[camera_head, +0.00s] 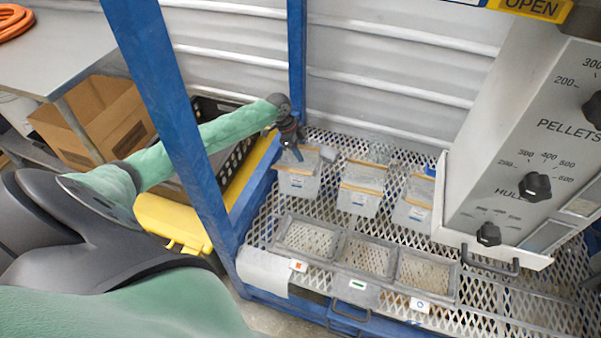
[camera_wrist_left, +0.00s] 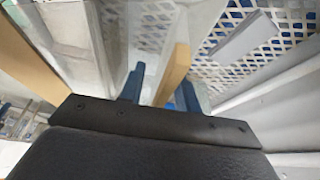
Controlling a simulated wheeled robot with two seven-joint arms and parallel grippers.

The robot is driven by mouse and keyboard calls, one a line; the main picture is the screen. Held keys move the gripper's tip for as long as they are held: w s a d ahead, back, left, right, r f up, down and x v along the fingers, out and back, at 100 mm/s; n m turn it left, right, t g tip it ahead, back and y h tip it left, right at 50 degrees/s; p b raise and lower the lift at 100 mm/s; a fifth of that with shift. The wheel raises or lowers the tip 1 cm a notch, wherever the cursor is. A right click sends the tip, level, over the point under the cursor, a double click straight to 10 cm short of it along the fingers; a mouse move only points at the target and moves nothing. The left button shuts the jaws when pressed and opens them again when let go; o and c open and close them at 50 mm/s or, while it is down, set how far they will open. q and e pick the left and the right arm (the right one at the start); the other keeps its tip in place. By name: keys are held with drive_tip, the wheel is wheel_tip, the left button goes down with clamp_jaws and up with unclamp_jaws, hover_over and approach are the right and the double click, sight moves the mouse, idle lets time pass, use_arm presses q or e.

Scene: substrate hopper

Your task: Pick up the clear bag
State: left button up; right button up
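Several clear bags with tan bands along their tops stand in a row on the metal mesh deck: the left bag (camera_head: 298,185), the middle bag (camera_head: 358,200) and the right bag (camera_head: 412,216). My left gripper (camera_head: 293,152) points down at the top of the left bag. In the left wrist view, the two dark blue fingers (camera_wrist_left: 160,90) are apart. A tan band (camera_wrist_left: 176,72) runs between them, with a gap beside the left finger. Whether a finger touches the band is unclear. My right gripper is out of view.
A metal frame with three mesh-bottomed compartments (camera_head: 340,240) lies in front of the bags. A blue post (camera_head: 170,95) stands beside my left arm. A grey hopper panel with knobs (camera_head: 525,150) stands at right. A black crate (camera_head: 215,112) is behind the arm.

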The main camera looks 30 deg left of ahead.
use_arm(q)
drive_tip(key=shift+f, duration=0.15)
drive_tip(key=shift+c, duration=0.4)
clamp_jaws()
